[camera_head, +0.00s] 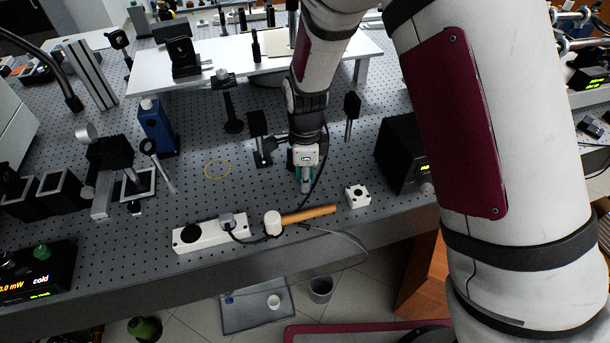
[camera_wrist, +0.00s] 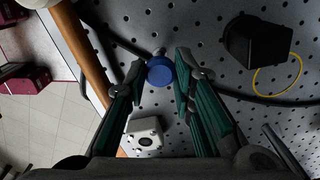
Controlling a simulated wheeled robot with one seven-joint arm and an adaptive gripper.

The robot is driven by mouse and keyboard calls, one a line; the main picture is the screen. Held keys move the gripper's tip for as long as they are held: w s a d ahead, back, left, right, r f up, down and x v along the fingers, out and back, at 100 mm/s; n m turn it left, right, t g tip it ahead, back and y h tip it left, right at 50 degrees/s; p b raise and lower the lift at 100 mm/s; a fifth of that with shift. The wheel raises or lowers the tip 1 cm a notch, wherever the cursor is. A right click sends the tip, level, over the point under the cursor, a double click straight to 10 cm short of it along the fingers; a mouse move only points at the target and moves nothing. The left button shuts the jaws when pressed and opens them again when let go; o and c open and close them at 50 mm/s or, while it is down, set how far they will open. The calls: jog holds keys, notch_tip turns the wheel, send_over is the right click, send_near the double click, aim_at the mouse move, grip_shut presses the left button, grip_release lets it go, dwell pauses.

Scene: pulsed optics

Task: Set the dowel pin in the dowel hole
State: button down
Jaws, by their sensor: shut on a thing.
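My gripper (camera_head: 306,188) points down over the perforated table. In the wrist view its two teal-padded fingers (camera_wrist: 159,68) are closed around a piece with a round blue top (camera_wrist: 160,71), which I take to be the dowel pin. Its lower part is hidden beneath the blue top. A white block (camera_head: 357,195) with a dark round hole in its top stands on the table to the right of my gripper, apart from it. The block also shows in the wrist view (camera_wrist: 145,134), beside the left finger; its hole appears empty.
A mallet with a white head (camera_head: 272,222) and wooden handle (camera_head: 308,214) lies near the table's front edge. A white power strip (camera_head: 208,235) lies left of it. A black box (camera_head: 402,152) stands right of the block. Dark cables run across the table near my gripper.

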jog(key=shift+f, duration=0.15)
jog(key=shift+f, duration=0.35)
jog(key=shift+f, duration=0.75)
jog(key=c, duration=1.3)
grip_release()
jog(key=shift+r, duration=0.1)
notch_tip(320, 180, up, 16)
jog(key=shift+f+p, duration=0.15)
jog(key=shift+p, duration=0.8)
